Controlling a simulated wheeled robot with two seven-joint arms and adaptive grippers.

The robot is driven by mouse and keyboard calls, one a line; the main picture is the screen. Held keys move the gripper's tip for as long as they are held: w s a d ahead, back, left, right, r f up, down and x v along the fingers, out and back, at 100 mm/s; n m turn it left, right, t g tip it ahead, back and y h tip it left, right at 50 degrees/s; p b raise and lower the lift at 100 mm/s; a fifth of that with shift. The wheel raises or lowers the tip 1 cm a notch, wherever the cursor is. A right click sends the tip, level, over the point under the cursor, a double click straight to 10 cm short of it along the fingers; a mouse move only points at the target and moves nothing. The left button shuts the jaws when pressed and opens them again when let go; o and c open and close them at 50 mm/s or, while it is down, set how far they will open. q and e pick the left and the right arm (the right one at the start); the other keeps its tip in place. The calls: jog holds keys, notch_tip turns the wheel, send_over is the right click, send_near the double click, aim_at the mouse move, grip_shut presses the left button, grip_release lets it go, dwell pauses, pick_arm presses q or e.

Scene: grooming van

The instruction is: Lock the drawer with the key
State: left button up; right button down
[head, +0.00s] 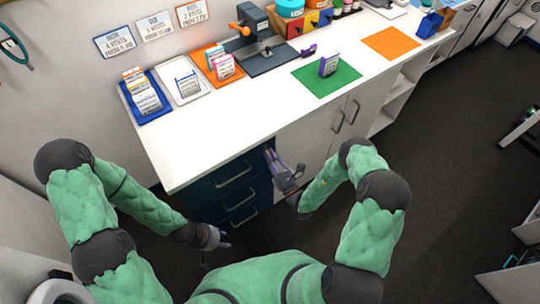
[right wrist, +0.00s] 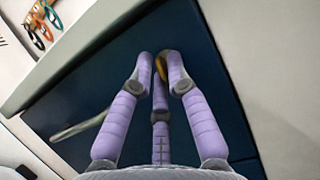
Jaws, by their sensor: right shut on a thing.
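The dark blue drawer unit (head: 222,184) stands under the left part of the counter, its drawers looking closed. Its front (right wrist: 200,70) fills the right wrist view, with a grey bar handle (right wrist: 80,128) left of my fingers. My right gripper (head: 269,155) is at the upper right of the top drawer's front. In the right wrist view its lilac fingers (right wrist: 160,66) are shut on a small brass-coloured thing (right wrist: 161,65), probably the key, mostly hidden. I cannot tell whether it sits in a lock. My left gripper (head: 216,242) hangs low in front of the drawers, away from them.
The white counter (head: 220,126) above holds a blue card tray (head: 157,112), a green mat (head: 325,84) with a purple-edged card holder, an orange mat (head: 394,42) and a dark press (head: 262,45). Grey cupboard doors (head: 320,125) adjoin the drawers on the right. Dark floor is open at the right.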

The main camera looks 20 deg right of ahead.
jog(key=c, duration=1.2)
grip_release()
jog(key=shift+s+f, duration=0.1)
jog(key=v, duration=1.1)
jog(key=shift+s, duration=0.4)
jog(key=shift+d+f, duration=0.1)
